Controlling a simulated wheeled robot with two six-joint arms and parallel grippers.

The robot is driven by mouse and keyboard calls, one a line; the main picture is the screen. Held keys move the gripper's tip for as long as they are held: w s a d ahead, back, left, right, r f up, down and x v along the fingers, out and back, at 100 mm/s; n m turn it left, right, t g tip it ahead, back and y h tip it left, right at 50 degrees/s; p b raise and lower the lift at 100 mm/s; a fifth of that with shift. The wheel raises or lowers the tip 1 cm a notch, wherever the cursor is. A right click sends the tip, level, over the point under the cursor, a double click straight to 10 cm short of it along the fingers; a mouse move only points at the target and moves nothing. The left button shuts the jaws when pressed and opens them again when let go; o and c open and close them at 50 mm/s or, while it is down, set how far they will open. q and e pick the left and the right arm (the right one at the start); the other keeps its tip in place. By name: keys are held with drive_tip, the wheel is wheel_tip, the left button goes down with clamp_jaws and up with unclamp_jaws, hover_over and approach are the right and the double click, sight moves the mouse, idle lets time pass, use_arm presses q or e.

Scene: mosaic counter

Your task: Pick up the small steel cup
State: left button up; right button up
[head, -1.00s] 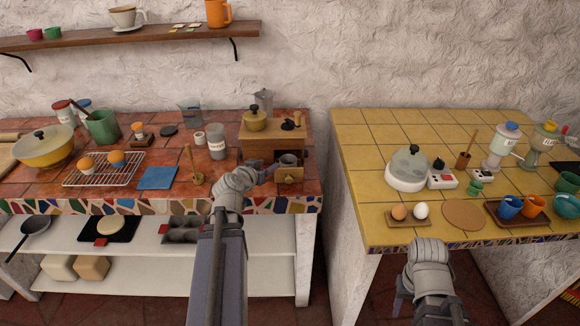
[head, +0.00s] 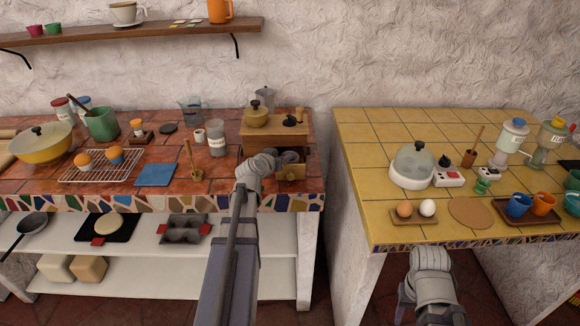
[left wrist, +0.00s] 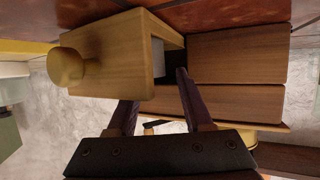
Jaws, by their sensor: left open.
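The small steel cup (head: 291,157) is a grey shape at the open drawer (head: 291,172) of a wooden box on the red tiled counter. My left wrist covers part of it in the head view. My left gripper (left wrist: 158,88) is open, with its two dark fingers apart beside the drawer in the left wrist view.
A wooden stick on a stand (head: 194,170) and a blue cloth (head: 156,175) lie left of my left arm. A gap separates the two counters.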

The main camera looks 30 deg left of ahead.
use_arm(q)
drive_tip(key=shift+x, duration=0.75)
drive_tip(key=shift+s, duration=0.1)
drive_tip(key=shift+c, duration=0.2)
clamp_jaws()
